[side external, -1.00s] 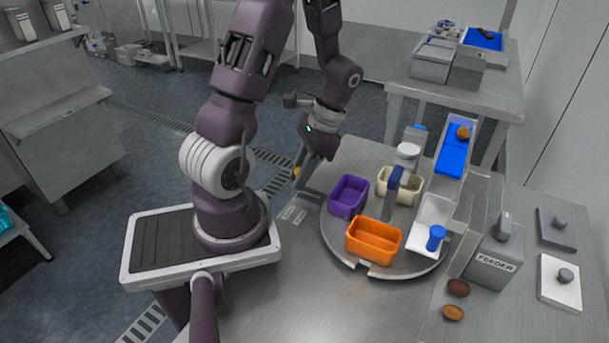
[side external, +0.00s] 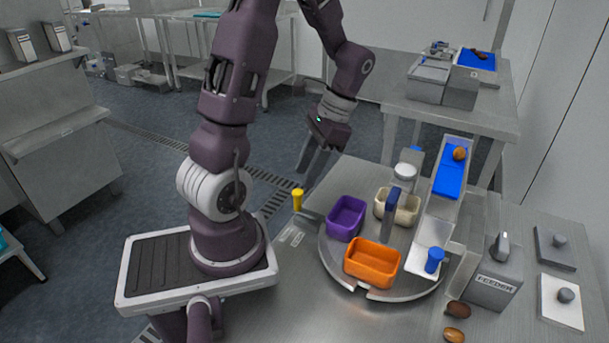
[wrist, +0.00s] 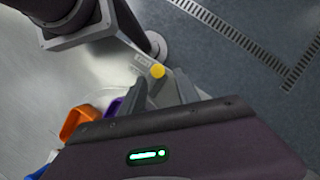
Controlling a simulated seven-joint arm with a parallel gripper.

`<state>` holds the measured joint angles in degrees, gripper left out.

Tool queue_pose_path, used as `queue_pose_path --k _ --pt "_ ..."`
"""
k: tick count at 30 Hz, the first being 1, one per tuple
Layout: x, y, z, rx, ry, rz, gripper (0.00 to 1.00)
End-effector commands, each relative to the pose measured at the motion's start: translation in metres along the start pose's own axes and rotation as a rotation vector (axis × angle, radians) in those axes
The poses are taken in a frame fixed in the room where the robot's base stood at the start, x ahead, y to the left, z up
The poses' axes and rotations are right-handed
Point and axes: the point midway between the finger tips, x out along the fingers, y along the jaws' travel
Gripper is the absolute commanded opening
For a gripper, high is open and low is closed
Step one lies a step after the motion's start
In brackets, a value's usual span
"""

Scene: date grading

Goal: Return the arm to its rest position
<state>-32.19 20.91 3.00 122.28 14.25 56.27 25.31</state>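My gripper (side external: 313,170) hangs in the air behind the yellow knob, at the far left edge of the steel table. It points downward and is clear of the table. In the wrist view its two grey fingers (wrist: 160,92) stand apart with nothing held between them. The yellow knob (side external: 298,199) stands on the table's left edge; it also shows beyond the gap between the fingers in the wrist view (wrist: 157,71).
A round turntable (side external: 332,262) carries a purple bin (side external: 346,219), an orange bin (side external: 372,262) and a cream bin (side external: 407,212). A blue chute (side external: 448,180) holds a brown date (side external: 459,153). A feeder (side external: 493,285) and two dates (side external: 456,322) are at right. Space around my gripper is free.

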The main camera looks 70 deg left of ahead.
Motion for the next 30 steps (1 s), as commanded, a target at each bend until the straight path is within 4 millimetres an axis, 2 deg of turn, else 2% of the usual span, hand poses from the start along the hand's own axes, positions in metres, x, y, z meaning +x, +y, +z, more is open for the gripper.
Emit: queue_pose_path --k 8,10,13,16,18,21,25,30 --pt "0.0 0.0 0.0 0.0 0.002 -0.001 0.38" --pt "-0.009 0.006 0.0 -0.004 0.032 -0.017 0.38" --pt "-0.043 0.036 0.003 -0.017 0.171 -0.074 0.38" --pt "-0.082 0.085 0.019 -0.028 0.387 -0.112 0.38" --pt "-0.099 0.117 0.036 -0.027 0.536 -0.11 0.38" --pt "-0.111 0.152 0.061 -0.017 0.712 -0.073 0.38" --pt "-0.114 0.176 0.082 -0.004 0.847 -0.019 0.38" --pt "-0.114 0.183 0.089 -0.002 0.887 0.006 0.38"
